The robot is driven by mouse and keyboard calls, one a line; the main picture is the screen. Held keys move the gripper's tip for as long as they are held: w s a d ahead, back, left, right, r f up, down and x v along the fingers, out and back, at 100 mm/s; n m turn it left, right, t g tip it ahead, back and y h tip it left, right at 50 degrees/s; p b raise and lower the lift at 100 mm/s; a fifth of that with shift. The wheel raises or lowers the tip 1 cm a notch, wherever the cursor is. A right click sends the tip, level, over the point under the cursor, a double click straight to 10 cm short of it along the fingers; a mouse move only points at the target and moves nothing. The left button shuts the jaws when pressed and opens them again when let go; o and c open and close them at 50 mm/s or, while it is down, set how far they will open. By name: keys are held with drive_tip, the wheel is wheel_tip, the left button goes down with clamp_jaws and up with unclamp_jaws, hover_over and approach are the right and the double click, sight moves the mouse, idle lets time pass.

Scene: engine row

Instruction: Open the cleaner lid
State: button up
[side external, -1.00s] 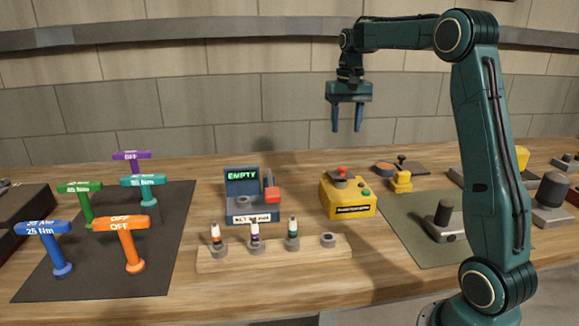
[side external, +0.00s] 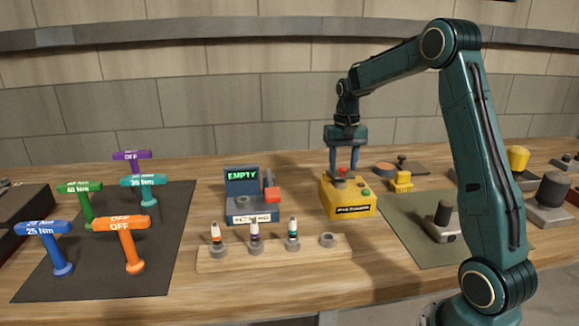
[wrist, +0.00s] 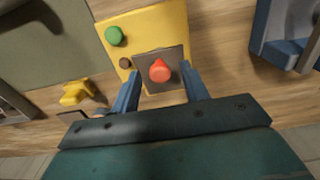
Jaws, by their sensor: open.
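The cleaner is a yellow box (side external: 350,199) right of the bench's middle. Its dark square lid (wrist: 175,83) carries a red knob (wrist: 159,71) and looks shut; the knob also shows in the side view (side external: 343,171). A green button (wrist: 115,36) and a small brown button (wrist: 125,62) sit beside the lid. My gripper (side external: 344,172) points down over the lid. In the wrist view its open blue fingers (wrist: 160,82) stand on either side of the red knob, with gaps showing. The side view does not show clearly whether the fingers touch the lid.
A grey-blue device reading EMPTY (side external: 250,200) with a red-tipped lever stands left of the cleaner. A wooden rack (side external: 275,255) with several small bottles lies in front. A small yellow piece (side external: 401,183) stands close on the right. Several coloured T-handles stand on a dark mat (side external: 100,275).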

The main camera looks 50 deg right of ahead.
drive_tip(key=shift+c, duration=0.3)
clamp_jaws()
drive_tip(key=shift+w+d, duration=0.1)
drive_tip(key=shift+w+d+r+g+y, duration=0.2)
drive_tip(key=shift+w+r+g+y, duration=0.3)
drive_tip(key=shift+w+g+y, duration=0.4)
drive_tip(key=shift+s+d+r, duration=0.15)
drive_tip(key=shift+s+d, duration=0.1)
drive_tip(key=shift+o, duration=0.3)
unclamp_jaws()
drive_tip(key=shift+s, duration=0.1)
drive_tip(key=shift+d, duration=0.1)
